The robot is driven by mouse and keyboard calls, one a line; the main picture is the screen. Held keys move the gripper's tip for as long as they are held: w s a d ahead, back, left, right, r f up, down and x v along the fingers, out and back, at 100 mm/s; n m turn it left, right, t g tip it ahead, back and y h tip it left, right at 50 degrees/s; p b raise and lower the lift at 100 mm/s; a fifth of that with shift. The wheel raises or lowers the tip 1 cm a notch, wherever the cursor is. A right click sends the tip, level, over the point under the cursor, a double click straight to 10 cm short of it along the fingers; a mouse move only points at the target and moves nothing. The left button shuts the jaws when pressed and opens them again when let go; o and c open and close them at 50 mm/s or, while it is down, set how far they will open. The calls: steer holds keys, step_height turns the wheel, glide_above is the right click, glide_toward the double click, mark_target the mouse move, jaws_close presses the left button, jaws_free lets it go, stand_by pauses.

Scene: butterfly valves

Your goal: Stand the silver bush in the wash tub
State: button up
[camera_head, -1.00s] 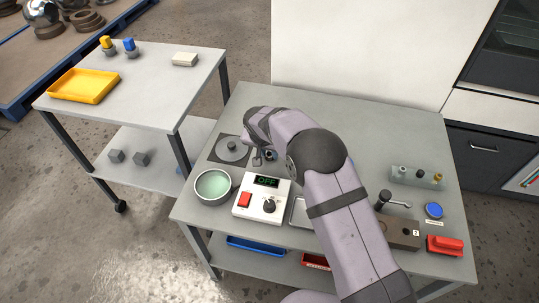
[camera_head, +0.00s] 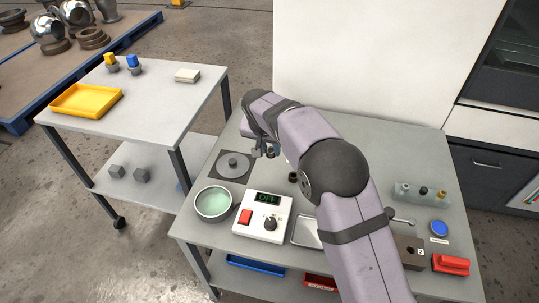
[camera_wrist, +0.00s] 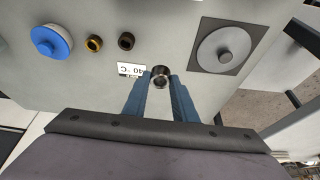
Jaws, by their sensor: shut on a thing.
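My gripper (camera_wrist: 160,84) is shut on a small metallic bush (camera_wrist: 160,73), seen nearly end-on between the blue fingertips in the wrist view. I take it to be the silver bush. In the head view my gripper (camera_head: 264,152) is over the table, near the disc plate's right edge; the held bush is small and hard to make out there. The wash tub appears to be the round bowl with pale green contents (camera_head: 213,203), at the table's front left. My gripper is behind and to the right of it.
A grey plate with a knobbed disc (camera_head: 233,165) lies behind the bowl. A control box reading OFF (camera_head: 263,217) stands right of the bowl. The wrist view shows a brass bush (camera_wrist: 94,43), a dark bush (camera_wrist: 126,41), a blue-topped item (camera_wrist: 50,42) and a 40 °C label (camera_wrist: 131,69).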

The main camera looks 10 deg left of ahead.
steer(key=shift+s+a, duration=0.15)
steer(key=shift+a, duration=0.15)
steer(key=s+a+n+y+b, duration=0.2)
steer(key=s+a+n+b, duration=0.2)
steer(key=s+a, duration=0.9)
steer(key=s+n, duration=0.1)
steer(key=s, duration=0.2)
steer(key=shift+s+r, duration=0.3)
steer(key=shift+r, duration=0.1)
steer(key=shift+f, duration=5.05)
